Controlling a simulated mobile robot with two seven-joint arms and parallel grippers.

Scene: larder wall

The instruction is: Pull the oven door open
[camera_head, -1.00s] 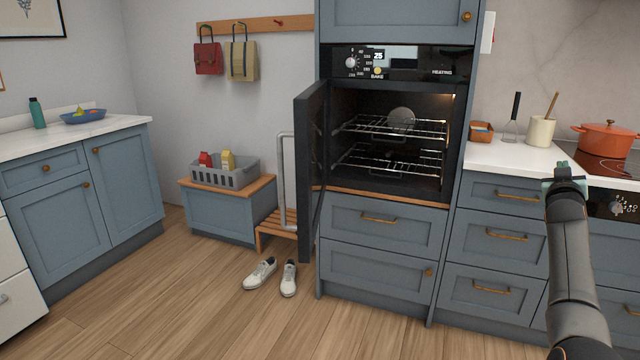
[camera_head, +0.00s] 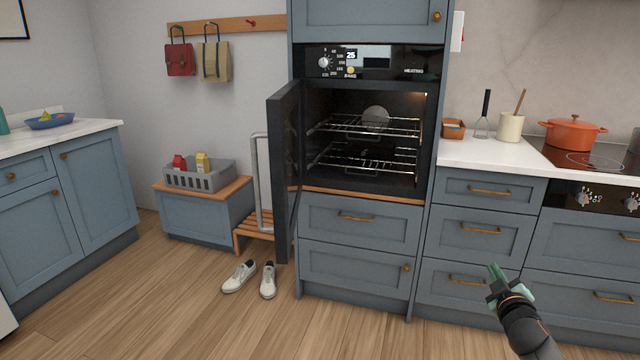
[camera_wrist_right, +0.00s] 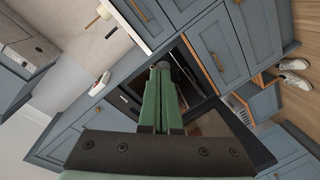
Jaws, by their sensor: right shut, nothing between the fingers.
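The oven (camera_head: 366,134) is built into a tall blue cabinet. Its dark door (camera_head: 285,170) is hinged on the left and stands wide open, swung out toward me. Inside are two wire racks (camera_head: 368,126) and a round pale lamp at the back. My right gripper (camera_head: 492,270) is low in front of the drawers at right, well apart from the door. Its green fingers are together and empty, as the right wrist view (camera_wrist_right: 160,80) also shows. My left gripper is not in view.
White shoes (camera_head: 252,279) lie on the floor left of the oven. A low bench with a grey crate (camera_head: 200,178) stands behind the door. An orange pot (camera_head: 572,133) sits on the hob at right. The wooden floor in front is clear.

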